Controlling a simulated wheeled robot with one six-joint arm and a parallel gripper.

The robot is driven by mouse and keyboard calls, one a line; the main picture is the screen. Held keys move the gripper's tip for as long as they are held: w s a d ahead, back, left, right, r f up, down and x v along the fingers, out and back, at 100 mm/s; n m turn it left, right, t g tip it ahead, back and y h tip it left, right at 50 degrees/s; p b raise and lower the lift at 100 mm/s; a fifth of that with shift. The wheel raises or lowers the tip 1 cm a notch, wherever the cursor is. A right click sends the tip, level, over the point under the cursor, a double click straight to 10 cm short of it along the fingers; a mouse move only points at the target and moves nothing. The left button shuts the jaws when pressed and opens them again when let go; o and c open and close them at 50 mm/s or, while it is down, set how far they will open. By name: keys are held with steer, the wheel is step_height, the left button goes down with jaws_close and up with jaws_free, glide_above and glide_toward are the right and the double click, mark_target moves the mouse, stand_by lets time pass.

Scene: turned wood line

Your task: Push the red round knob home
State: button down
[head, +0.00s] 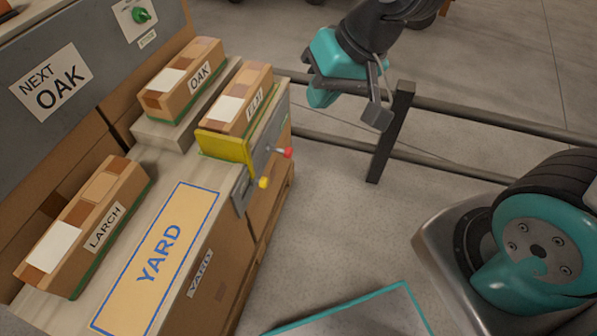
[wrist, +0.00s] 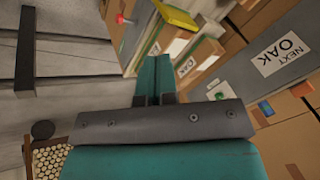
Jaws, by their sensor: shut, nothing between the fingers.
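The red round knob (head: 285,153) sticks out from a grey plate (head: 262,158) on the right side of the bench, on a short pale stem. It also shows in the wrist view (wrist: 120,18), at the top left of the fingers. A yellow knob (head: 264,183) is on the same plate, lower and nearer. My gripper (head: 322,98) is shut and empty, in the air beyond the knob and up to the right of it in the head view. Its teal fingers (wrist: 157,72) point toward the bench side in the wrist view. They are apart from the knob.
A dark rail post (head: 391,130) stands behind.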

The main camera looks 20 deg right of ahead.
mark_target(288, 152)
steer(key=w+d+f+m+t+b, duration=0.1)
steer(key=w+d+f+m+b, duration=0.1)
steer(key=f+b, duration=0.3)
steer(key=w+d+f+m+t+h+b, duration=0.1)
steer(key=w+f+b, duration=0.4)
steer(key=f, duration=0.9)
steer(key=w+d+f+m+t+h+b, duration=0.1)
steer(key=w+d+f+m+t+b, duration=0.1)
steer(key=f, duration=0.8)
steer(key=w+d+m+b, duration=0.1)
steer(key=d+b, duration=0.1)
steer(key=b, duration=0.1)
steer(key=shift+w+d+m, duration=0.35)
steer(key=shift+d+m, duration=0.05)
steer(key=w+a+f+b, duration=0.4)
steer(key=w+a+f, duration=0.1)
steer(key=w+f, duration=0.3)
steer(key=shift+b, duration=0.4)
steer(key=shift+w+d, duration=0.1)
